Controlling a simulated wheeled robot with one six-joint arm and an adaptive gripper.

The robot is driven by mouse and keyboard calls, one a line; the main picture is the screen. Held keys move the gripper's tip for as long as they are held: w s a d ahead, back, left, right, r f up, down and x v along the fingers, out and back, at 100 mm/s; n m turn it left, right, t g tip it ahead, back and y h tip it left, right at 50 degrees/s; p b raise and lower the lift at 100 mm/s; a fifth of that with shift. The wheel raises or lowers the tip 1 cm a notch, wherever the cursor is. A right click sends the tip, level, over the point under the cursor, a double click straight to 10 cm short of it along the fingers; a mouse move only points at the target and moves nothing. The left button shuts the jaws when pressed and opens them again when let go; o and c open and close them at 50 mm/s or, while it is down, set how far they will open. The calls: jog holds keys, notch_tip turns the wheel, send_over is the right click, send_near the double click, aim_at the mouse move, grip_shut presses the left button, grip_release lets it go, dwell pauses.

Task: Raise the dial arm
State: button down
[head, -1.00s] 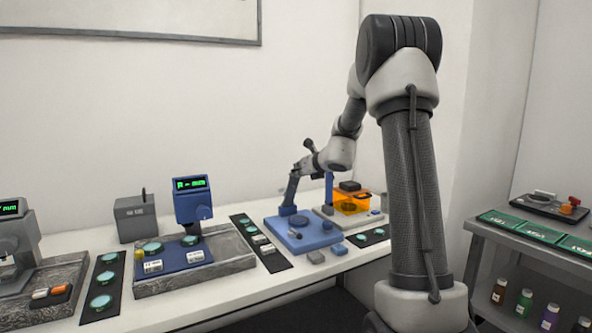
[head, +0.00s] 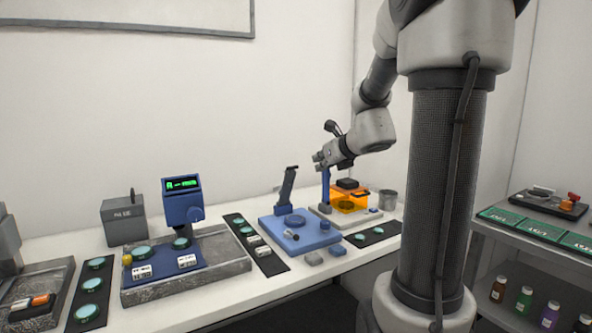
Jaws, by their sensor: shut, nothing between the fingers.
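The dark grey and blue arm (head: 287,187), which looks like the dial arm, stands raised and leaning slightly right at the back of a blue base plate (head: 315,238). A round blue disc (head: 294,221) and a small dark-and-silver piece (head: 291,234) are on that plate. My gripper (head: 317,160) is to the right of the arm's top end, with a visible gap between them. It is shut and empty, near the top of a blue post (head: 326,188). The fingertips are small in this view.
An orange box (head: 350,203) with a dark top and a grey cup (head: 388,200) stand right of the blue plate. A blue gauge with a green display (head: 182,184) stands left on a granite slab (head: 222,268). Dark strips with discs lie between.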

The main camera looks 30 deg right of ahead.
jog(key=x, duration=1.3)
jog(key=shift+a+g, duration=0.3)
jog(key=shift+w, duration=0.1)
jog(key=w+r, duration=0.1)
jog(key=w, duration=0.1)
jog(key=w+r, duration=0.1)
jog(key=w, duration=0.1)
jog(key=w+r, duration=0.1)
jog(key=w, duration=0.1)
jog(key=shift+w+a+r, duration=0.1)
jog(key=shift+w+r, duration=0.05)
jog(key=shift+w, duration=0.1)
jog(key=shift+s, duration=0.1)
